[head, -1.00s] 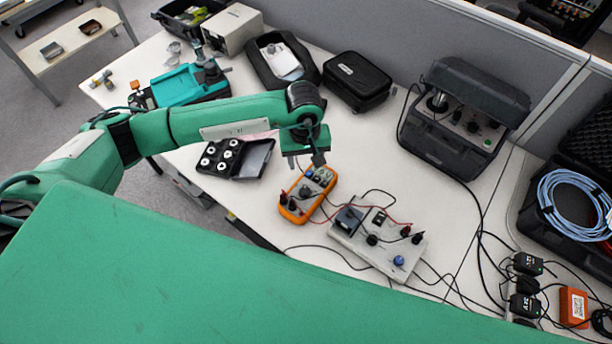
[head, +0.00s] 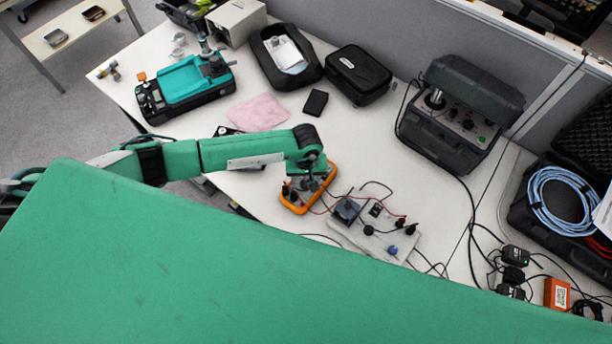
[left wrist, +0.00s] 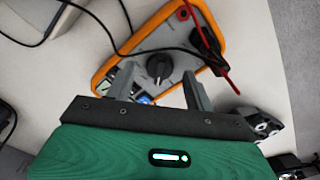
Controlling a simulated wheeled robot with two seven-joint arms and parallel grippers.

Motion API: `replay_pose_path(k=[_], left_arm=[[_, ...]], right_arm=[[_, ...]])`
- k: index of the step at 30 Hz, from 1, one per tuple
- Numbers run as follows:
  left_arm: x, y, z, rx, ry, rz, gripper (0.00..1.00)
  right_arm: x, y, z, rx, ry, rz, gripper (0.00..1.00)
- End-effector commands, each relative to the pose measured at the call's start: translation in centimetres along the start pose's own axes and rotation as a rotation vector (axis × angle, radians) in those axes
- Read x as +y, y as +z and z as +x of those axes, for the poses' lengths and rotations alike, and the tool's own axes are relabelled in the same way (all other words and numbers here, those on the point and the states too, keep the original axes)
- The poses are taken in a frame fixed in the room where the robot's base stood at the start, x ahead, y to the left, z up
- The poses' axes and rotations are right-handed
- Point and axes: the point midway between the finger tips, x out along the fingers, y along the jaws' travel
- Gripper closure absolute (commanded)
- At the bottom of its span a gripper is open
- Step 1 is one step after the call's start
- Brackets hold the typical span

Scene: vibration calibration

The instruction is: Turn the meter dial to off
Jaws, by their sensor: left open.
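The orange-edged meter (head: 294,205) lies on the white table, partly hidden by my left gripper (head: 309,183) in the head view. In the left wrist view the meter (left wrist: 222,42) shows a grey face with a black dial (left wrist: 159,66) near its middle. Red and black leads are plugged into its far end. My left gripper (left wrist: 160,92) is open, its two fingers apart over the meter face. The dial shows between and just beyond the fingertips, and nothing is held. I cannot tell whether the fingers touch it. My right gripper is not in view.
A light control box (head: 352,240) with knobs and wires stands right of the meter. A black case (head: 358,74) and an open instrument case (head: 452,140) are behind. A pink cloth (head: 258,112) lies behind my left arm. Loose cables run across the table's right side.

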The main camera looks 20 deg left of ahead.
Motion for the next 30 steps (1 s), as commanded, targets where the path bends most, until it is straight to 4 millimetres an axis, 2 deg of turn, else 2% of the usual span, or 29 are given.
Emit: replay_pose_path(k=[12,14,19,30], left_arm=[[0.0,0.02,0.78,0.0,0.0,0.0,0.46],[0.0,0.02,0.77,0.0,0.0,0.0,0.56],[0.01,0.02,0.75,0.0,0.0,0.0,0.9],[0.01,-0.03,0.95,0.001,0.001,-0.056,0.91]], right_arm=[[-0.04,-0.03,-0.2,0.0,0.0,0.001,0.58],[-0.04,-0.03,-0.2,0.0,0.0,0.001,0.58],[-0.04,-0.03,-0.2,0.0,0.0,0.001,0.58],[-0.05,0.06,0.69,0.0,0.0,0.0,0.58]])
